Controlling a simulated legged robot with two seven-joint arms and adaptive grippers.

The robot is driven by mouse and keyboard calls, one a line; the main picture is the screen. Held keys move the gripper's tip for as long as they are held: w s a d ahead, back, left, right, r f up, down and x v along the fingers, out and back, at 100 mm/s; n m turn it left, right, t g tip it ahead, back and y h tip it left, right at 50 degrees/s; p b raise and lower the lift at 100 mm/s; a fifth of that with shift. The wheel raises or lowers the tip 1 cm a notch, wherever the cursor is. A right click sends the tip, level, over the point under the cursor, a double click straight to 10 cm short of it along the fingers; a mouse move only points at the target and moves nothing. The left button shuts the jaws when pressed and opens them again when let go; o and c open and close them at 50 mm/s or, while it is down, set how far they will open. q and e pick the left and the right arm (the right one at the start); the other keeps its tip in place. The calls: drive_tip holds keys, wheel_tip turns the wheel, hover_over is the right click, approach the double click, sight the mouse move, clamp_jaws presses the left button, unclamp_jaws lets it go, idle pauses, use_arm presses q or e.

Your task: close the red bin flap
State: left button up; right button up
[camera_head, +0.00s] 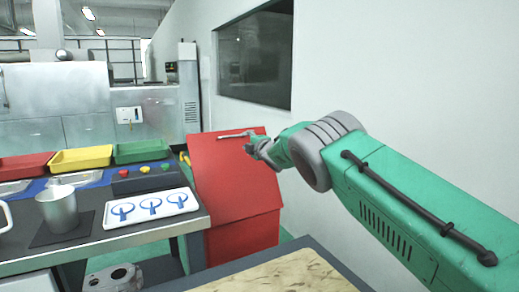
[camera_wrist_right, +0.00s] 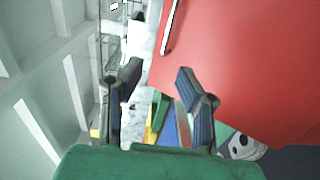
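The red bin (camera_head: 242,238) stands on the floor beyond the work table, against the white wall. Its red flap (camera_head: 225,180) is a sloping panel above the front; I cannot tell how far open it stands. A pale bar handle (camera_head: 232,135) runs along the flap's upper edge. My right gripper (camera_head: 252,146) is at the flap's upper right, close to the handle; contact cannot be made out. In the right wrist view the gripper (camera_wrist_right: 158,72) has its fingers apart with nothing between them, and the red flap (camera_wrist_right: 240,70) fills the right side. My left gripper is out of view.
The table at left holds a white tray with blue outlines (camera_head: 148,222), a metal cup (camera_head: 58,210) and red, yellow (camera_head: 80,159) and green trays. A tan-topped surface (camera_head: 275,277) is in front. A casting (camera_head: 115,278) sits low at left. The wall bounds the right.

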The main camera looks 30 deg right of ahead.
drive_tip(key=s, duration=0.9)
drive_tip(key=shift+s+d, duration=0.15)
drive_tip(key=shift+s, duration=0.15)
drive_tip(key=shift+f, duration=0.1)
